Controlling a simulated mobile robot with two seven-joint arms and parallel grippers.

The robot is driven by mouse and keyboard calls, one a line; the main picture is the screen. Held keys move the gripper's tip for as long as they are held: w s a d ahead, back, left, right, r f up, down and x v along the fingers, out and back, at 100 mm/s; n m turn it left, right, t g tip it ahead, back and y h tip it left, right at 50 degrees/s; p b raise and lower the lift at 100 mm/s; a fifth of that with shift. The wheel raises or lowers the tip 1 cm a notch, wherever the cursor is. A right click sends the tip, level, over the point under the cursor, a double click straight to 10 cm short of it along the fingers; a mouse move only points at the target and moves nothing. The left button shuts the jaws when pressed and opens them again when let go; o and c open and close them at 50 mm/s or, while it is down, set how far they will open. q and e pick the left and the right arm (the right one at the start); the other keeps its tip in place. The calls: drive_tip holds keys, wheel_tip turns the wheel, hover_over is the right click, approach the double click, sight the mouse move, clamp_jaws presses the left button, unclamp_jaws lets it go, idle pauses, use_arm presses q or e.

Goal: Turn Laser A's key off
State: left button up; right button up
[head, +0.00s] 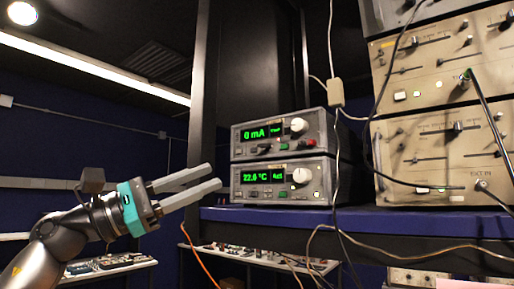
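Two stacked grey controller units stand on the rack shelf, at the middle of the head view. The upper unit (262,149) shows a green "0 mA" readout and a white knob (298,125). The lower unit (262,198) shows "22.6 °C" and a white knob (301,175). Small buttons and switches line their lower fronts. No key or "Laser A" label can be made out at this size. My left gripper (214,176) is left of the lower unit, fingers pointing right with a gap between them, holding nothing. My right gripper is out of view.
The blue-edged shelf (340,217) carries the units. Beige instruments (440,150) with knobs and cables stand at the right. A cable with a pale connector (335,93) hangs beside the units. A dark rack post (213,80) rises behind. Lower benches hold small parts.

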sight(260, 146)
use_arm(q)
drive_tip(key=s+a+r+m+y, duration=0.4)
drive_tip(key=r+m+y, duration=0.2)
drive_tip(key=r+m, duration=0.1)
drive_tip(key=shift+t, duration=0.3)
drive_tip(key=p+x, duration=0.5)
drive_tip(key=x, duration=1)
drive_tip(key=shift+w+d, duration=0.2)
drive_tip(key=shift+d, duration=0.1)
drive_tip(key=shift+c, duration=0.3)
clamp_jaws()
